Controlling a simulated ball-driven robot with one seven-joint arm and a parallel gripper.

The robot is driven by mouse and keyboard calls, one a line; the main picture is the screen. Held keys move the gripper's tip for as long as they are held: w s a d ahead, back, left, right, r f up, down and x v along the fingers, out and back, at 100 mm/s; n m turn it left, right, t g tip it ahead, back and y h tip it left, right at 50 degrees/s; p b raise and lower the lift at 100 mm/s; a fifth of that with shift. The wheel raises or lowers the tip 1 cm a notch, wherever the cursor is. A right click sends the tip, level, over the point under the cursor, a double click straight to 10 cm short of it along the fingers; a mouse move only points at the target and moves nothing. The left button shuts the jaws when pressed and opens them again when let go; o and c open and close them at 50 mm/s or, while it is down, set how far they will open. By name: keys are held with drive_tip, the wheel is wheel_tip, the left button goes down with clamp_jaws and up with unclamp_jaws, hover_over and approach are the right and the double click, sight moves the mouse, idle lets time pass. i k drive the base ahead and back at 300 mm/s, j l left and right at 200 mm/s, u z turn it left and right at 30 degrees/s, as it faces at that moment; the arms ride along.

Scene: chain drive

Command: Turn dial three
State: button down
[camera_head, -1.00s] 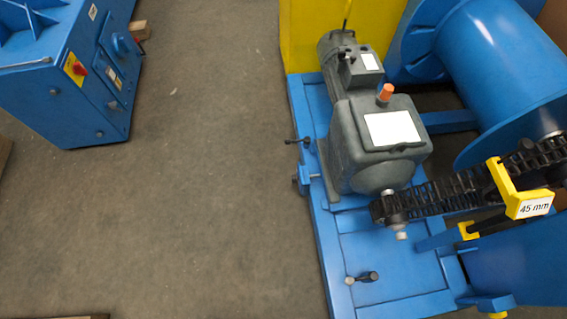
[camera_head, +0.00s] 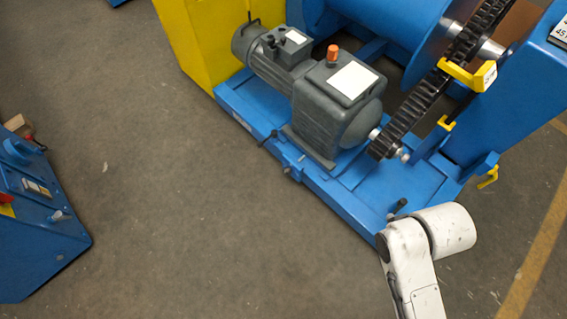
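No dial marked three can be made out. The blue machine base (camera_head: 345,205) carries a grey gear motor (camera_head: 325,110) and a black chain (camera_head: 425,105). Small dark handles sit on its front edge, one at the left (camera_head: 270,138), another below it (camera_head: 288,170), and one near the right corner (camera_head: 397,208). A yellow handle (camera_head: 488,178) is at the right end. A white link of my arm enters at the bottom right and partly covers the base's near corner. My gripper is not in view.
A blue cabinet (camera_head: 45,250) with a small knob (camera_head: 60,215) and a red and yellow switch stands at the left, partly cut off. A yellow block (camera_head: 205,45) stands behind the motor. The grey floor (camera_head: 180,200) between cabinet and machine is clear.

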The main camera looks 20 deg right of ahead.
sight(286, 171)
drive_tip(key=i+j, duration=0.25)
drive_tip(key=i+j+z, duration=0.15)
drive_tip(key=j, duration=0.3)
drive_tip(key=i+j, duration=0.3)
drive_tip(key=i+j+z, duration=0.1)
drive_tip(key=j, duration=0.3)
drive_tip(key=i+j, duration=0.3)
drive_tip(key=j+z, duration=0.05)
drive_tip(key=j, duration=0.05)
